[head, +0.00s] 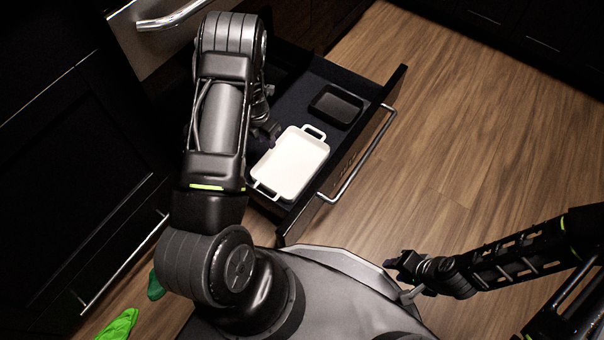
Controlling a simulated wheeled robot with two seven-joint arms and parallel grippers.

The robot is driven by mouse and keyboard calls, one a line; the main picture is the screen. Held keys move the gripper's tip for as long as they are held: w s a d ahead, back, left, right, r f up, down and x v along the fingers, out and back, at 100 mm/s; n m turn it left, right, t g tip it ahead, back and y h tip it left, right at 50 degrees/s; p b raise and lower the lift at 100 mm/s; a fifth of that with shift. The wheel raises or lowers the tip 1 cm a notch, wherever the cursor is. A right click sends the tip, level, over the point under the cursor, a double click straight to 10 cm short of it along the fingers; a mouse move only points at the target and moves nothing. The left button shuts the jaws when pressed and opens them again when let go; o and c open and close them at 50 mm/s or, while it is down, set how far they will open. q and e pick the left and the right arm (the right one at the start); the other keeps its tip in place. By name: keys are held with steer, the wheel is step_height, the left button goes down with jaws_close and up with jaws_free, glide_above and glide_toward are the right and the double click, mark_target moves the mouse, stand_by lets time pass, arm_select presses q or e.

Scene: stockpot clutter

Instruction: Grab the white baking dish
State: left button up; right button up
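The white baking dish (288,164) lies in an open dark drawer (372,134). It is rectangular, with a loop handle at each end. My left arm reaches over the drawer from the left, and my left gripper (269,131) is beside the dish's upper left edge. The arm hides much of that gripper, so I cannot tell whether it touches the dish or whether its fingers are open. My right gripper (397,268) is low at the right, outside the drawer and away from the dish; its fingers are too small and dark to read.
A small black tray (337,105) sits in the drawer beyond the dish. The drawer front has a metal bar handle (359,166). Dark cabinets stand at the left. Green items (119,324) lie on the wooden floor at lower left. The floor at right is clear.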

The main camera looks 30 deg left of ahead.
arm_select(q)
steer(key=shift+w+a+f+n, duration=0.2)
steer(key=shift+w+n, duration=0.05)
steer(key=shift+n, duration=0.05)
steer(key=shift+r, duration=0.15)
arm_select(e)
steer(key=shift+d+f, duration=0.1)
steer(key=shift+f, duration=0.15)
arm_select(q)
steer(key=shift+w+f+b, duration=0.2)
steer(key=shift+f+b, duration=0.3)
steer(key=shift+f, duration=0.85)
arm_select(e)
steer(key=shift+w+f, duration=0.1)
steer(key=shift+f, duration=0.55)
arm_select(q)
steer(key=shift+f, duration=0.1)
arm_select(e)
steer(key=shift+f, duration=0.1)
